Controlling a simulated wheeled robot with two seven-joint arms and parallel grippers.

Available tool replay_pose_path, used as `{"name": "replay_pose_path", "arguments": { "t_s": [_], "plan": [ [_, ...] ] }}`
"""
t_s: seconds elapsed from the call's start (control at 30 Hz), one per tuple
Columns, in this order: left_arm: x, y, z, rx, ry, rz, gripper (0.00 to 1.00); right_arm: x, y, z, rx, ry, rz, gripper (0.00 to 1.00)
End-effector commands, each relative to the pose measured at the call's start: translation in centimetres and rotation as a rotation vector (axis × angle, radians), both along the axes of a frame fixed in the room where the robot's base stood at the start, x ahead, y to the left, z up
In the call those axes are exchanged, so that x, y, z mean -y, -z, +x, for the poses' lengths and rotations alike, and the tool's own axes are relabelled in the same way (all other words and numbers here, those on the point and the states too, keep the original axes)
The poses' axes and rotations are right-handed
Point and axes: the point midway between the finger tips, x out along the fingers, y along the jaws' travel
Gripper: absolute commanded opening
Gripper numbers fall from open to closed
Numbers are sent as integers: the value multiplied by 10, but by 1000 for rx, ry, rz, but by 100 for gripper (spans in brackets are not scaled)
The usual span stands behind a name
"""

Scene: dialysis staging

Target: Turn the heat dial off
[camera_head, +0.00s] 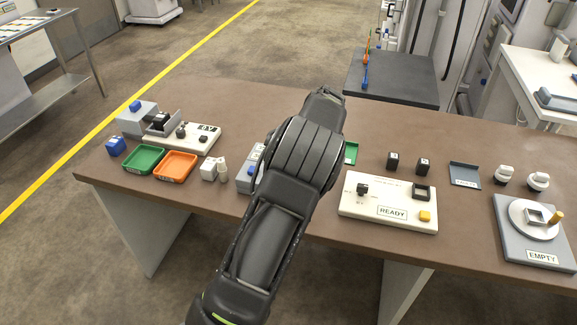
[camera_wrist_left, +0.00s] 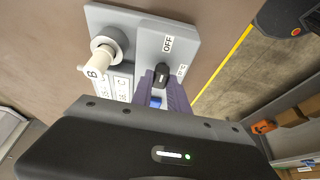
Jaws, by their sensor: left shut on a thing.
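A grey panel (camera_wrist_left: 137,30) in the left wrist view carries the heat dial, a small black knob (camera_wrist_left: 161,75) with a pale pointer line. A label reading OFF (camera_wrist_left: 167,44) lies just above the dial, and another small label (camera_wrist_left: 181,70) is to its right. My left gripper (camera_wrist_left: 160,86) has its purple fingers shut on the dial. I cannot tell exactly which mark the pointer faces. In the head view the same grey panel (camera_head: 243,180) is mostly hidden behind my arm, and the left gripper is hidden there. My right gripper is not in view.
On the brown table (camera_head: 240,105) are green (camera_head: 144,158) and orange (camera_head: 175,166) trays, a READY board (camera_head: 385,203) and an EMPTY turntable (camera_head: 533,235). The table's back middle is clear.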

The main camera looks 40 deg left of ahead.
Motion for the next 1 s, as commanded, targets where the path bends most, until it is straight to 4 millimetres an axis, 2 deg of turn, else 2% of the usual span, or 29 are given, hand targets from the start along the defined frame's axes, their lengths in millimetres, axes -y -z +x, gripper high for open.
{"name": "replay_pose_path", "arguments": {
  "t_s": [0.5,0.53,0.6,0.8,1.0],
  "plan": [
    [1,0,1,1,-28,-2,0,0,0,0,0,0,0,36],
    [1,0,1,1,-28,-1,22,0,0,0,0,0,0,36],
    [1,0,0,1,-28,-1,27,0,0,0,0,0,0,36],
    [0,0,0,1,-27,-1,42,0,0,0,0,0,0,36],
    [0,0,0,0,-26,-1,42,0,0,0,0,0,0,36]
  ]
}}
